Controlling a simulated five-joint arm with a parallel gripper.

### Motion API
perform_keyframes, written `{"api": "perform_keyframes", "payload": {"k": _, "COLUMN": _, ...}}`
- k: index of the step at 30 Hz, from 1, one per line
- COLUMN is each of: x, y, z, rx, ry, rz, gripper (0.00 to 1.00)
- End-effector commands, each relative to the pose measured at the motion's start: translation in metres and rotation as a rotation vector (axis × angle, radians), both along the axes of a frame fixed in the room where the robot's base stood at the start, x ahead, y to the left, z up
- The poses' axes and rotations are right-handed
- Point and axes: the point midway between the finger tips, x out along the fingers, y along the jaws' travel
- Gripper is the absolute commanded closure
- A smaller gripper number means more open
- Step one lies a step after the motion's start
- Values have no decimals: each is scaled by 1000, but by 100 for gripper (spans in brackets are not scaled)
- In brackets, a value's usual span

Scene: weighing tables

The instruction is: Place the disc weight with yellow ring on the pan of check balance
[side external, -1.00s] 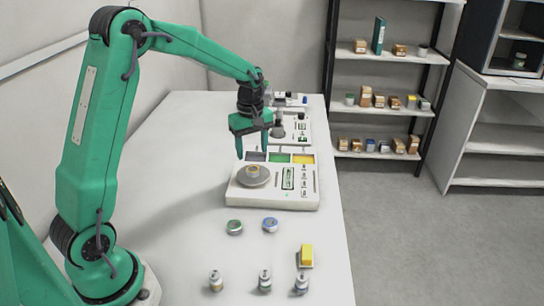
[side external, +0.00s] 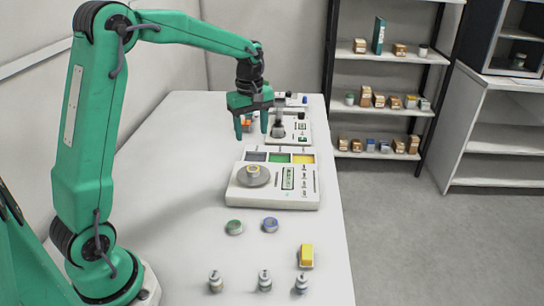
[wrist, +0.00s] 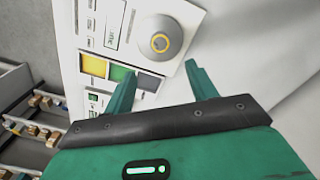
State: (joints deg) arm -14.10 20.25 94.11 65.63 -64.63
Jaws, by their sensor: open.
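The disc weight with the yellow ring (side external: 253,171) sits on the round grey pan (side external: 246,182) of the near white balance (side external: 280,198). In the wrist view the weight (wrist: 160,42) shows its yellow ring from above, resting inside the pan's outline (wrist: 176,32). My gripper (side external: 252,135) is open and empty, above and behind the balance, clear of the weight. In the wrist view its two green fingers (wrist: 162,85) stand apart with nothing between them. I cannot read the balance's display.
A second white device (side external: 296,128) stands behind the balance. In front lie a green disc (side external: 233,227), a blue disc (side external: 270,224), a yellow block (side external: 307,254) and several small bottles (side external: 264,281). The table's left side is clear. Shelves (side external: 385,104) stand beyond.

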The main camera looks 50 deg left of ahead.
Motion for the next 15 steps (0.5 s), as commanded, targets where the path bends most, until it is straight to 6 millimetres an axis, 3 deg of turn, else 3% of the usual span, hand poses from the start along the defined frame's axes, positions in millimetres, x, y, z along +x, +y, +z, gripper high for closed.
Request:
{"api": "perform_keyframes", "payload": {"k": 8, "x": -4, "y": -3, "z": 5, "rx": 2, "ry": -9, "rz": -24, "gripper": 43}}
{"api": "perform_keyframes", "payload": {"k": 15, "x": -24, "y": -20, "z": 28, "rx": 19, "ry": -61, "rz": -166, "gripper": 43}}
